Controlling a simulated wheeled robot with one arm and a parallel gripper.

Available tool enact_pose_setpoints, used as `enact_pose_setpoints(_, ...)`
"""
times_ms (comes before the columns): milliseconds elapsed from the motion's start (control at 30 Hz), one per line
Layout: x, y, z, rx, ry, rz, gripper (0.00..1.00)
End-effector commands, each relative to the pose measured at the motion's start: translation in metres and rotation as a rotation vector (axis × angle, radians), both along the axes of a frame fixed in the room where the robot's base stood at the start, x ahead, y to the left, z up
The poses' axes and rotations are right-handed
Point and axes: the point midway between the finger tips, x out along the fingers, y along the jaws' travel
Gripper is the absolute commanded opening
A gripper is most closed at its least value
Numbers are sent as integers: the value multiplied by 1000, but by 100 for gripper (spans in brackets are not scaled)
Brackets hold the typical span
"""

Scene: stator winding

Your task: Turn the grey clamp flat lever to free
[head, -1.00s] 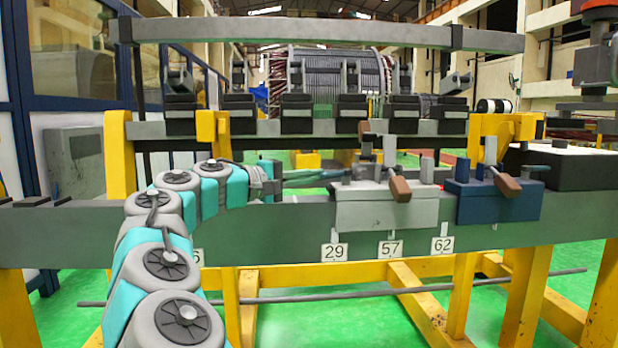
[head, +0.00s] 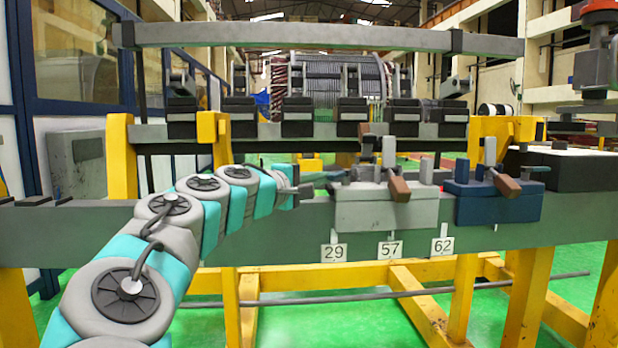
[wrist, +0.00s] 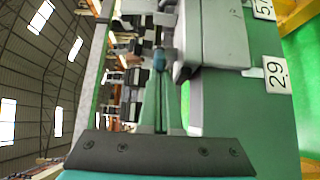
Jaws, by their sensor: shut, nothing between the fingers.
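The grey clamp (head: 385,212) sits on the long green-grey beam in the head view, with a brown-handled lever (head: 399,189) at its front. Its flat lever (head: 342,175) sticks out to the left from the clamp's top. In the wrist view the clamp's grey body (wrist: 222,35) is at upper right, and the lever's blue end (wrist: 159,60) is just beyond my fingertips. My gripper (head: 324,179) is left of the clamp, close to the lever end. Its green fingers (wrist: 159,82) are shut and empty. Whether they touch the lever I cannot tell.
A blue clamp (head: 498,203) with its own levers stands just right of the grey one. Number plates 29 (head: 334,252), 57 and 62 hang on the beam (head: 290,230). A rack of black blocks (head: 296,117) rises behind. The beam left of the grey clamp is mostly clear.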

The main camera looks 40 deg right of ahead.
Motion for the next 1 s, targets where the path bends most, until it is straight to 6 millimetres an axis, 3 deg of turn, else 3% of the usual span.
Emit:
enact_pose_setpoints(367, -20, -2, 3, -1, -1, 210, 0)
enact_pose_setpoints(733, -29, -6, 2, -1, 0, 210, 0)
enact_pose_setpoints(1000, -37, -9, 3, 1, -4, 382, 0)
